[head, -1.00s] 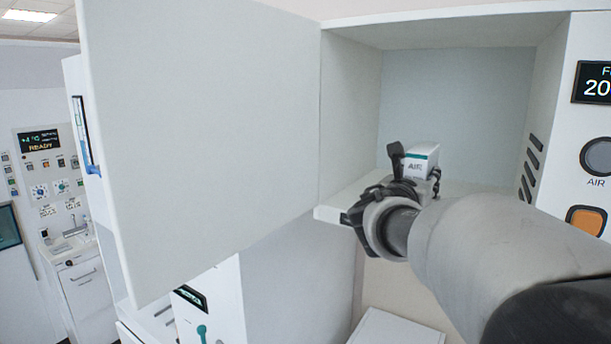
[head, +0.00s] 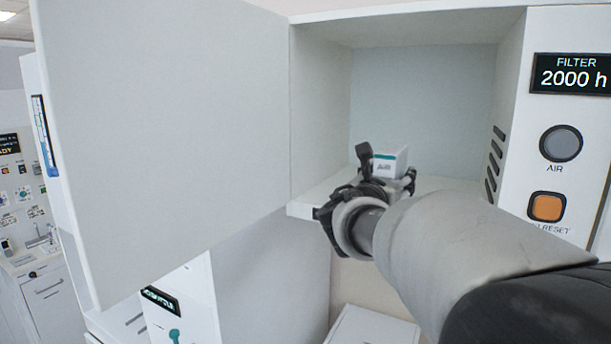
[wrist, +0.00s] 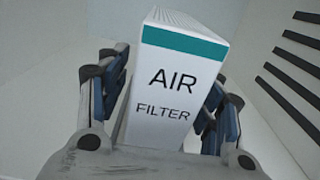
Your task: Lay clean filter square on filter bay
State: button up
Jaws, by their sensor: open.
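The clean filter square (head: 390,163) is a white block with a teal stripe at the mouth of the open filter bay (head: 420,110). In the wrist view the filter (wrist: 170,85) reads "AIR FILTER" and stands slightly tilted in the picture. My gripper (head: 385,182) is open, with its fingers on either side of the filter. In the wrist view the gripper (wrist: 167,85) has dark, blue-padded fingers left and right of the block. I cannot tell whether they touch it. The filter's lower end and what it rests on are hidden.
The bay's white door (head: 160,140) stands open on the left. A panel on the right has a "FILTER 2000 h" display (head: 570,73), a grey AIR button (head: 561,143) and an orange reset button (head: 546,207). Dark vent slots line the bay's right wall.

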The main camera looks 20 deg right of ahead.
jog(key=shift+s+a, duration=0.1)
